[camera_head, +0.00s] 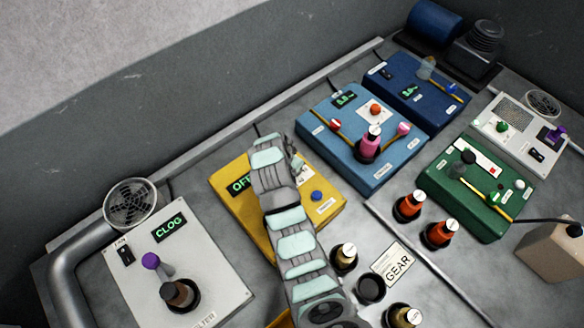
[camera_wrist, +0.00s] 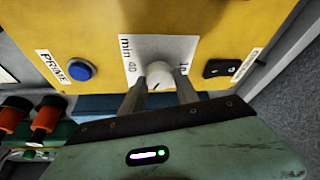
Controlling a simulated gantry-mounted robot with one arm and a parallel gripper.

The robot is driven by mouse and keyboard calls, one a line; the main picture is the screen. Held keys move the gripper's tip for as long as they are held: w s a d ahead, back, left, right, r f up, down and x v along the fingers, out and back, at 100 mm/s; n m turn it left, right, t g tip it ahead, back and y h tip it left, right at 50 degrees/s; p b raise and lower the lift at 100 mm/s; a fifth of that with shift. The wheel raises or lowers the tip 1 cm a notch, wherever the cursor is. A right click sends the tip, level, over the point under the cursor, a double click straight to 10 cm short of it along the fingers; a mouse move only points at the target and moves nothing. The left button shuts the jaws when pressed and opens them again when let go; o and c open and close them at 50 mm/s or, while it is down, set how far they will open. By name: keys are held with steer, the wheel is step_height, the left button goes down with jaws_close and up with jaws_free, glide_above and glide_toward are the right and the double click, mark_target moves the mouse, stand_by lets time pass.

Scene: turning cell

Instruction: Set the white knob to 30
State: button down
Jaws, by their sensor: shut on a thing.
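The white knob (camera_wrist: 159,75) sits on a white scale plate (camera_wrist: 155,48) on the yellow box (camera_wrist: 105,20). The plate shows "min", "40" and part of another number; a dark pointer mark shows on the knob, but the value it points to is unclear. My gripper (camera_wrist: 160,88) has one finger on each side of the knob and is shut on it. In the head view the yellow box (camera_head: 333,212) is partly covered by my arm, and the knob and fingertips are hidden. A green display (camera_head: 240,184) on the box reads "OF", the rest covered.
A blue button (camera_wrist: 82,70) labelled PRIME and a black rocker switch (camera_wrist: 221,68) flank the knob on the box. A light blue box (camera_head: 335,150) stands behind to the right. A grey box (camera_head: 210,262) reading CLOG stands left. Several bottles (camera_head: 408,204) stand to the right.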

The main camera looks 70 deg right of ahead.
steer(key=shift+a+f, duration=0.1)
stand_by(0.3)
steer(key=c, duration=0.9)
jaws_free()
steer(key=shift+r, duration=0.2)
steer(key=p+v, duration=0.3)
steer(key=v, duration=0.7)
steer(key=shift+r, duration=0.25)
